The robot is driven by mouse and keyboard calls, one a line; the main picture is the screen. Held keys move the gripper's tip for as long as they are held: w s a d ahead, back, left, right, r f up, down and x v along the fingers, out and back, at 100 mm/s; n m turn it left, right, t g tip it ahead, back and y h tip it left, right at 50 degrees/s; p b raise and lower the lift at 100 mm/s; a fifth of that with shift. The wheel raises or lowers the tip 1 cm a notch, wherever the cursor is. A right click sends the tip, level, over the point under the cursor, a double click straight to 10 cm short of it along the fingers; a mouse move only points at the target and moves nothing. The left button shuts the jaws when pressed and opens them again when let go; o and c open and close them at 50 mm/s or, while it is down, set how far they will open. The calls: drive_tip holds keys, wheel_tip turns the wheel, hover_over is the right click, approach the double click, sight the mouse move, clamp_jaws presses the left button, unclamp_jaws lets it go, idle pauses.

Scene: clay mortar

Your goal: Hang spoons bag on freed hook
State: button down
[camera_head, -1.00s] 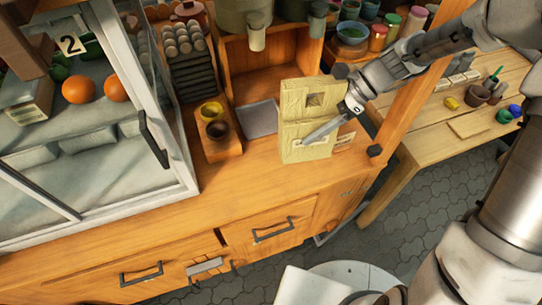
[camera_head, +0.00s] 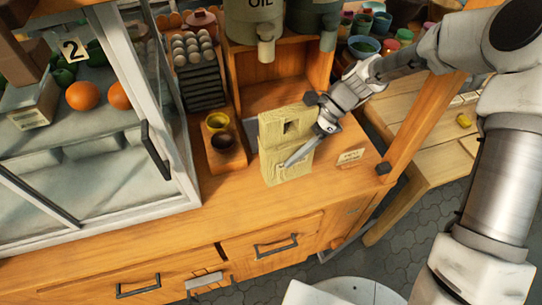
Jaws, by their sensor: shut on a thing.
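A pale yellow, blocky bag (camera_head: 283,140) with a square dark opening near its top stands upright, slightly tilted, over the wooden counter in the head view. I take it to be the spoons bag; no spoons can be made out. My gripper (camera_head: 303,148) reaches it from the upper right and is shut on its right side, with one finger across its front. I cannot tell whether its bottom touches the counter. A pale piece with small dark hook-like shapes (camera_head: 205,281) sits on the counter's front, left of a drawer; which hook is free cannot be told.
A glass case (camera_head: 95,150) with oranges fills the left. A wooden holder with a yellow and a dark cup (camera_head: 222,150) stands just left of the bag. Grey dispensers (camera_head: 258,22) are behind. A wooden post (camera_head: 420,125) rises at right. The counter's front strip (camera_head: 240,210) is clear.

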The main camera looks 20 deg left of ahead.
drive_tip(key=a+f, duration=0.4)
drive_tip(key=f, duration=0.2)
drive_tip(key=shift+w+a+f+p, duration=0.25)
drive_tip(key=shift+w+a+p, duration=0.1)
drive_tip(key=shift+w+a, duration=0.05)
unclamp_jaws()
drive_tip(key=shift+d+f+b, duration=0.1)
drive_tip(key=shift+f+b, duration=0.1)
drive_tip(key=shift+b, duration=0.1)
drive_tip(key=v, duration=1.7)
drive_tip(key=shift+r+b, duration=0.2)
drive_tip(key=shift+b, duration=0.1)
